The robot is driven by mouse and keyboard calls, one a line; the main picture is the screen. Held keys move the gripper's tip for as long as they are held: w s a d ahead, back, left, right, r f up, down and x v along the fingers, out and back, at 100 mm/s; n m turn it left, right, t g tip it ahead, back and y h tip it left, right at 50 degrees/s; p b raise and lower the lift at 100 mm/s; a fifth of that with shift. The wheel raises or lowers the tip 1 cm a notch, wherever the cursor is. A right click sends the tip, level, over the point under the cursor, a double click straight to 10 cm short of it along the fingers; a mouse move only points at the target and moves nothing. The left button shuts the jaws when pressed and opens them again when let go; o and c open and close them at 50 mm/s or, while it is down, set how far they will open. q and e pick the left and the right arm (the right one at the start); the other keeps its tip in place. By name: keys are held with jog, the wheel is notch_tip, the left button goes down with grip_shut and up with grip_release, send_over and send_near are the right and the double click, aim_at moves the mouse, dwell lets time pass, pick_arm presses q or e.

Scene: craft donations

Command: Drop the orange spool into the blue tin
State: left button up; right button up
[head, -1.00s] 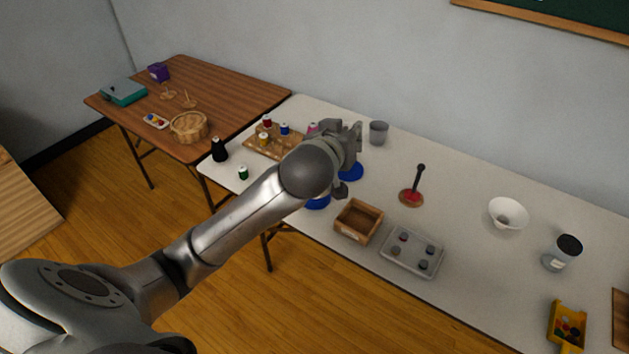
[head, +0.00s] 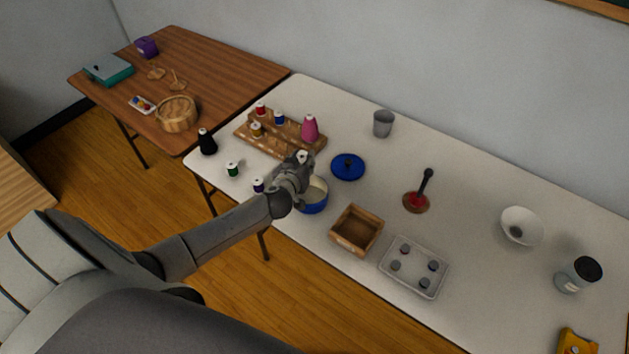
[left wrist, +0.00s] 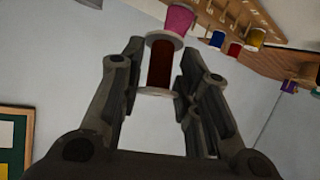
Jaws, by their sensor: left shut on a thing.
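The blue tin (head: 316,208) stands open on the white table, partly hidden behind my left gripper (head: 302,160). Its blue lid (head: 348,167) lies flat beside it, toward the wall. In the left wrist view my left gripper (left wrist: 161,72) is shut on a spool (left wrist: 160,64) with pale end discs and a dark reddish-orange middle, which I take for the orange spool. In the head view the gripper is over or just behind the tin's far left side; its exact height above the rim is hard to tell. My right gripper is not in view.
A wooden rack (head: 285,142) with several spools and a pink cone (head: 310,128) stands behind the gripper. A wooden box (head: 357,231) and a grey tray (head: 413,268) lie to the right. A grey cup (head: 383,123) stands near the wall.

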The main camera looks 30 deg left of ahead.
pick_arm(q)
jog(key=shift+f, duration=0.25)
jog(key=f+b, duration=0.2)
jog(key=s+f+b, duration=0.1)
jog(key=f+b, duration=0.1)
jog(key=shift+d+f+b, duration=0.2)
jog(key=shift+f+b, duration=0.1)
jog(key=shift+b, duration=0.05)
jog(key=o, duration=0.8)
jog(key=shift+w+f, duration=0.1)
jog(key=shift+s, duration=0.2)
jog(key=v, duration=1.2)
